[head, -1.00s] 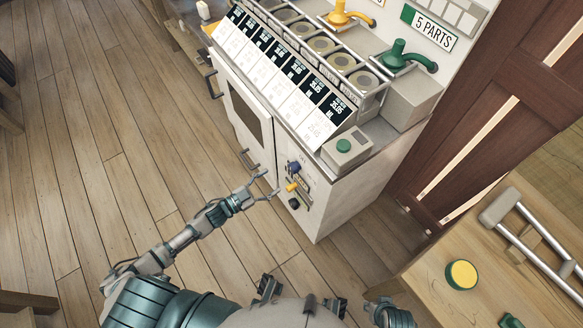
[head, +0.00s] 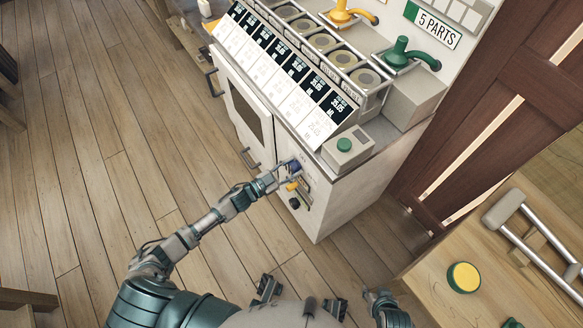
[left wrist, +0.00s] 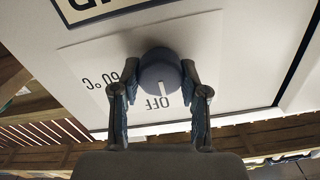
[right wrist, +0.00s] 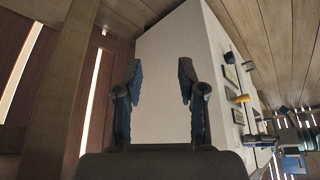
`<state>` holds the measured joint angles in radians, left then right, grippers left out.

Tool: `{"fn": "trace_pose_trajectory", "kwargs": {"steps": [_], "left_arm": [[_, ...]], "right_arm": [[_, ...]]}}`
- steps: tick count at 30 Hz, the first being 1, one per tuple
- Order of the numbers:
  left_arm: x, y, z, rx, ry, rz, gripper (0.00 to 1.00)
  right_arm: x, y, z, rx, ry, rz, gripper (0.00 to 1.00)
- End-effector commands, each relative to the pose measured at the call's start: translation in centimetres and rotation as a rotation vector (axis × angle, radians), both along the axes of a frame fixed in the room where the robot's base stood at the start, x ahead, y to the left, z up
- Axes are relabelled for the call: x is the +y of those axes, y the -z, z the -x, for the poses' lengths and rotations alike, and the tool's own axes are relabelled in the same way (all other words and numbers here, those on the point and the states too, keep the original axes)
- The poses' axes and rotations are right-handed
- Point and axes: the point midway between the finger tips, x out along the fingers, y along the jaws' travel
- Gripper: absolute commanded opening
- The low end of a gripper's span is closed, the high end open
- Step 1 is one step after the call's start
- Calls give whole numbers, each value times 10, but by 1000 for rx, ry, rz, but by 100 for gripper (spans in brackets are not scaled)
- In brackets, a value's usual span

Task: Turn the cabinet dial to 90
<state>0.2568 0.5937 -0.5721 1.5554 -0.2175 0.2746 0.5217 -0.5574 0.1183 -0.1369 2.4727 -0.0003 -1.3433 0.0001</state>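The round blue-grey dial (left wrist: 160,72) is on the cabinet's white front panel. It also shows in the head view (head: 295,166). Its white pointer mark lines up with the printed word OFF. A 60 °C label is printed to the left of it. The 90 mark cannot be seen. My left gripper (left wrist: 159,68) is at the dial, with one finger on each side of it and the fingers still spread. Whether the pads touch the dial is hard to tell. My right gripper (right wrist: 160,68) is open and empty, facing the cabinet's plain side (right wrist: 160,110).
Below the dial are a yellow knob (head: 292,186) and a black knob (head: 294,203). The cabinet top holds tilted label cards (head: 285,85) and a green button box (head: 346,149). A wooden table (head: 425,265) stands at the right.

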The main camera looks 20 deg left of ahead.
Motion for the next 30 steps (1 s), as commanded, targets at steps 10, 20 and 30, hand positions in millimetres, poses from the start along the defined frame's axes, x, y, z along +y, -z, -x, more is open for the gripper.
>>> {"fn": "trace_pose_trajectory", "kwargs": {"steps": [10, 20, 30], "left_arm": [[0, 1, 1, -7, 1, -9, 9], [-1, 1, 2, -100, 1, -131, 9], [-1, 3, 3, -291, 2, -378, 9]], "right_arm": [[0, 0, 0, 3, 0, 1, 40], [-4, 0, 11, 57, 3, 13, 40], [-9, 3, 32, 148, 9, 31, 40]]}}
